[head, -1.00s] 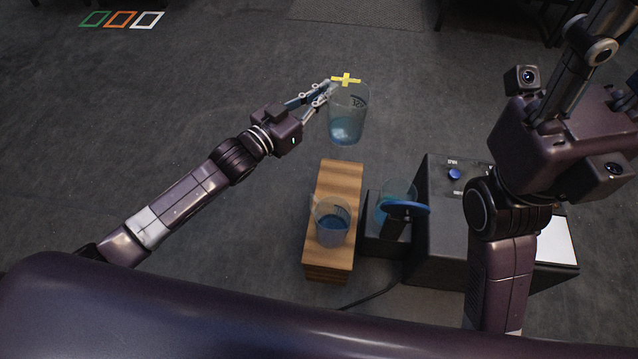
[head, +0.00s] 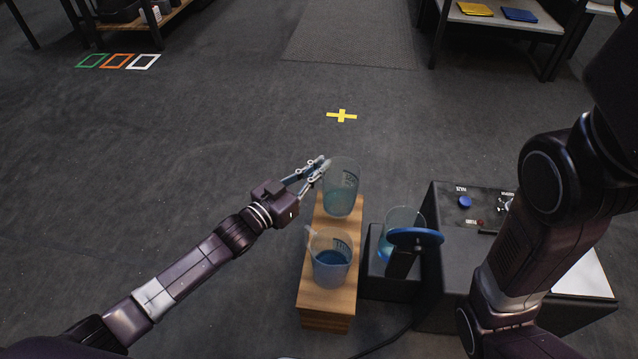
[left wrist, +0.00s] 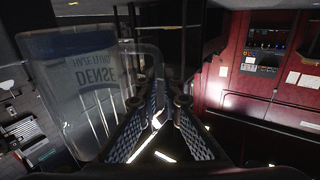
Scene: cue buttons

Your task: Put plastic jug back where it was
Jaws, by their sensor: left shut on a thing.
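My left gripper (head: 318,168) is shut on the upper left side of a clear plastic jug (head: 342,190) with bluish liquid low inside. In the head view this jug is over the far end of a wooden stand (head: 325,297); I cannot tell whether it touches the stand. In the left wrist view the held jug (left wrist: 80,90) is beside the fingers, its lettering including "DENSE" upside down. A second clear jug (head: 330,262) with darker blue liquid stands on the near part of the stand.
A third clear container (head: 400,222) sits by a blue round part (head: 415,237) on a dark machine (head: 450,285) right of the stand. A yellow cross (head: 341,116) marks the floor beyond. Open floor lies left of the stand.

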